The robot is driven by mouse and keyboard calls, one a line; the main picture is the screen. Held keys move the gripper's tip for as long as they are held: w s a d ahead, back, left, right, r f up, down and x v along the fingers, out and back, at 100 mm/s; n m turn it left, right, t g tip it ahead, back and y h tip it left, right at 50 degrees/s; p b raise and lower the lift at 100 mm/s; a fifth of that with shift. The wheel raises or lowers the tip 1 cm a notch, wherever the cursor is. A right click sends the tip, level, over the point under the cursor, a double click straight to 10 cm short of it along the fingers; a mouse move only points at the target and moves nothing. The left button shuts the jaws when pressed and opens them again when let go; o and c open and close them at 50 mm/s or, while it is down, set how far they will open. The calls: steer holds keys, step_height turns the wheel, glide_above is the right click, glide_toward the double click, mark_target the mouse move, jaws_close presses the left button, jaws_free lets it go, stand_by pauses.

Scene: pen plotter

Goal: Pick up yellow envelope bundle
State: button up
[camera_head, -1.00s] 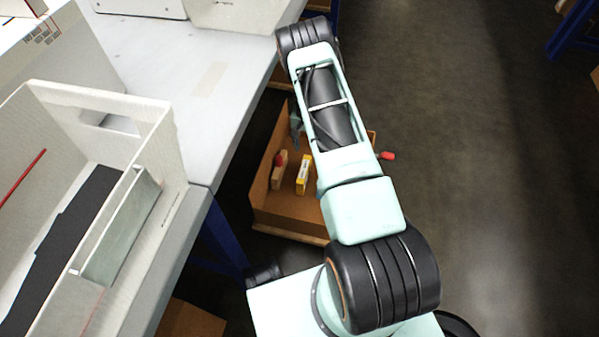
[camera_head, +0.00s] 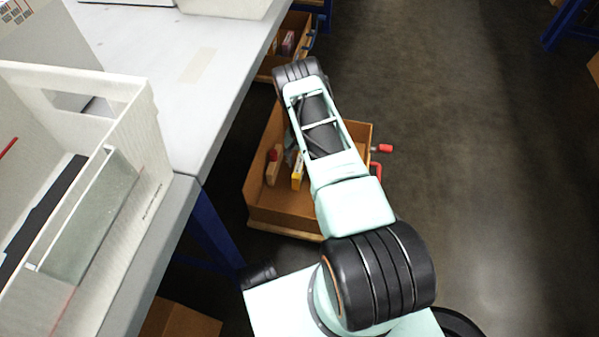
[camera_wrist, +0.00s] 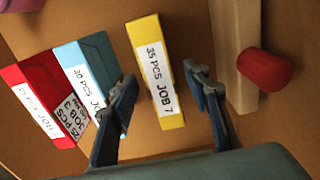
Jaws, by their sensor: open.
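The yellow envelope bundle (camera_wrist: 152,62) stands in a brown box and bears a white label reading "35 PCS JOB 7" in the wrist view. It also shows in the head view (camera_head: 297,172), partly covered by my arm. My gripper (camera_wrist: 163,98) is open, with one finger on each side of the bundle's near part. The left finger is close to the blue bundle (camera_wrist: 88,62). In the head view my arm hides most of the gripper.
A red bundle (camera_wrist: 40,98) stands left of the blue one. A wooden block with a red knob (camera_wrist: 265,71) is at the right. The brown box (camera_head: 285,215) sits beside the grey table (camera_head: 190,130). Clear floor (camera_head: 470,170) lies to the right.

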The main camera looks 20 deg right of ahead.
steer(key=shift+f, duration=0.8)
jaws_close()
steer(key=shift+r, duration=0.1)
